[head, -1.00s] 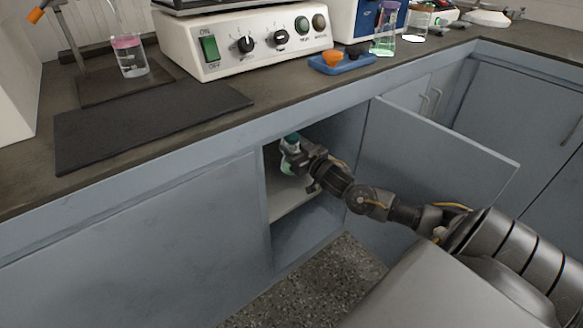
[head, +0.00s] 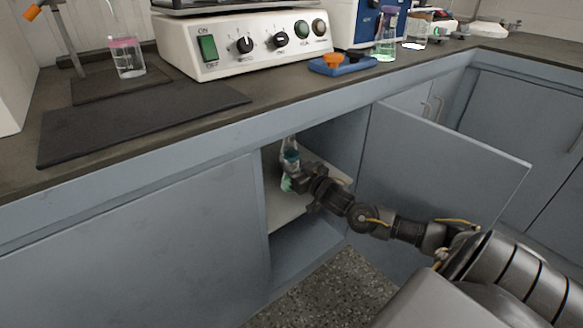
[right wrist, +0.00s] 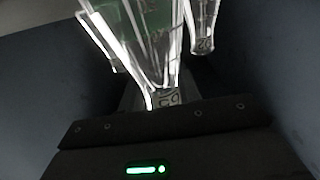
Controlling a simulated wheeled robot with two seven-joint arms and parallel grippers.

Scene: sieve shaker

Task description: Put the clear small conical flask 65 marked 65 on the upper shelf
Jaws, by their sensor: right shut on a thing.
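My right gripper (head: 291,183) is inside the open cupboard, above the shelf board (head: 288,207). It is shut on a clear small conical flask with a green tint, which shows close up in the right wrist view (right wrist: 150,45). The mark near the jaws there looks like 65 but is partly blurred. In the head view the flask is small and partly covered by the gripper. I cannot tell whether its base touches the shelf. A second clear glass vessel (right wrist: 203,30) with a number stands beside it in the wrist view. My left gripper is not in view.
The cupboard door (head: 440,180) stands open at the right of my arm. The worktop edge (head: 200,145) runs above the opening. A lower compartment (head: 300,245) lies under the shelf board. A shaker (head: 250,42), a blue tray (head: 342,66) and glassware stand on the worktop.

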